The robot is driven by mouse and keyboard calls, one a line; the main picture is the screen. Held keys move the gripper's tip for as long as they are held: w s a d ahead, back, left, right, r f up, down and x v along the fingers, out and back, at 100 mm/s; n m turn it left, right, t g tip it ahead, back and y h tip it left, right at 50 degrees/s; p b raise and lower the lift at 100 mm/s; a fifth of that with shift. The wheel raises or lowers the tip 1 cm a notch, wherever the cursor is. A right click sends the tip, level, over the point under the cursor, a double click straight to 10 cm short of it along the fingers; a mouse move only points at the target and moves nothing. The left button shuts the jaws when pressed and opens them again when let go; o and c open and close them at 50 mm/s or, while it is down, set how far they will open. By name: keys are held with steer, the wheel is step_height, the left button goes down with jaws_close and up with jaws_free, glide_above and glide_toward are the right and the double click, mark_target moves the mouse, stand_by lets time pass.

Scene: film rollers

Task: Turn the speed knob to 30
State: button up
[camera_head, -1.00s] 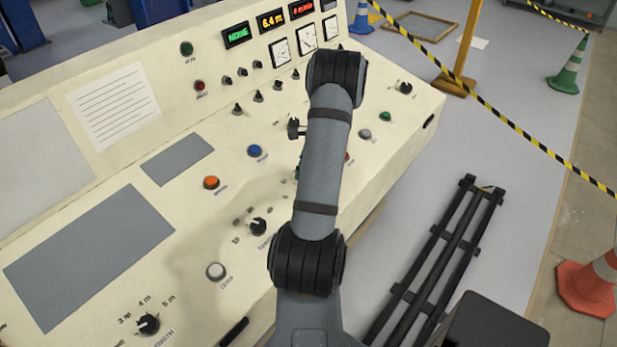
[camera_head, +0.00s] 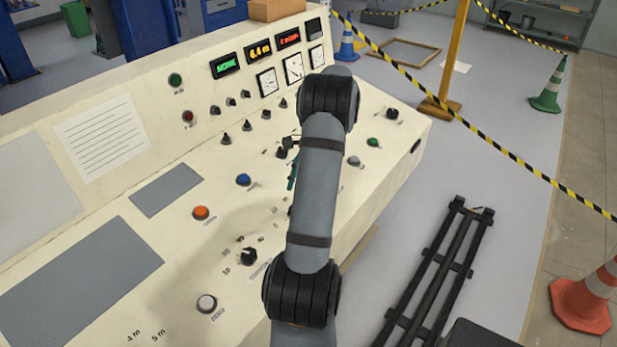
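A black knob (camera_head: 249,256) with a ring of numbers stands on the cream control panel (camera_head: 190,270), left of my forearm. Its numbers look like tens, but its label is too small to read surely. Another black knob (camera_head: 392,113) sits at the panel's far right end. I cannot tell for sure which is the speed knob. My gripper is mostly hidden behind my own arm. A small dark part and a teal sliver show at the arm's left edge, over the panel's middle. Whether the fingers are open or touch anything is hidden.
The panel also bears an orange button (camera_head: 201,213), a blue button (camera_head: 243,180), a white button (camera_head: 207,303), a green button (camera_head: 373,142) and several small knobs. Lit displays (camera_head: 260,50) and dial gauges stand behind. A black rail frame (camera_head: 440,270) lies on the floor right.

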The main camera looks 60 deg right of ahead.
steer(key=v, duration=0.6)
stand_by(0.3)
steer(key=x, duration=1.2)
steer(key=shift+n, duration=0.3)
